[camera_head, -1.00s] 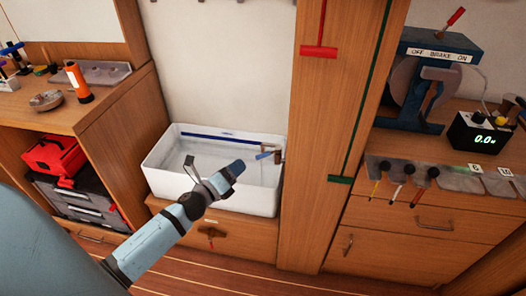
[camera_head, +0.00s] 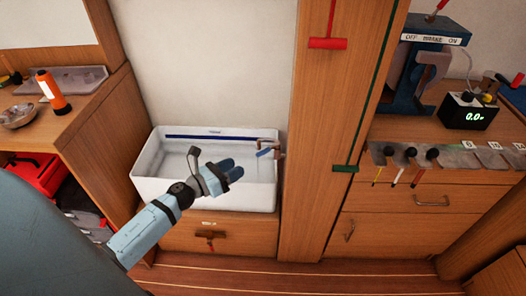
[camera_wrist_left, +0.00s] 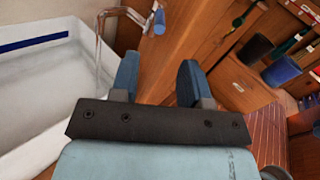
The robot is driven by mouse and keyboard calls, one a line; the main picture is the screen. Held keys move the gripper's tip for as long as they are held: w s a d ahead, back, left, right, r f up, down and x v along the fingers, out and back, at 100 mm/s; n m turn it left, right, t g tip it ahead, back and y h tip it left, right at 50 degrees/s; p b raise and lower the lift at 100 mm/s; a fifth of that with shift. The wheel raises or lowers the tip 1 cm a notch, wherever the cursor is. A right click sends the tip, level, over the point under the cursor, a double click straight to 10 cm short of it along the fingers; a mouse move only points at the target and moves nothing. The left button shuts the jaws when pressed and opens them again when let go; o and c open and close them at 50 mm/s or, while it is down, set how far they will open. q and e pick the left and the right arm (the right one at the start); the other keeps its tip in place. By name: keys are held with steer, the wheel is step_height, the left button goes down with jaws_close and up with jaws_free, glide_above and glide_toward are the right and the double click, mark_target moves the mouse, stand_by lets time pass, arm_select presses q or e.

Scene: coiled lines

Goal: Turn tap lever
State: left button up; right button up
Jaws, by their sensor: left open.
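The tap (camera_head: 276,147) stands at the right end of the white basin (camera_head: 150,180), with a short blue lever (camera_head: 264,152). In the left wrist view the bent metal spout (camera_wrist_left: 101,40) and the blue lever (camera_wrist_left: 159,22) show beyond the fingers, near the top. My left gripper (camera_head: 236,169) is over the basin, to the left of and nearer than the tap. Its two blue fingers are apart with nothing between them (camera_wrist_left: 157,75), and it does not touch the lever. My right gripper is not in view.
A wooden post (camera_head: 318,120) with a red handle (camera_head: 328,43) and a green handle (camera_head: 345,169) rises just right of the basin. A brown T-shaped handle (camera_head: 209,235) is on the panel below. A counter with an orange torch (camera_head: 53,92) is at left.

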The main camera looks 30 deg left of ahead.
mark_target(267, 150)
arm_select(q)
steer(key=x, duration=1.1)
steer(key=shift+w+p, duration=0.2)
steer(key=shift+p, duration=0.15)
jaws_close()
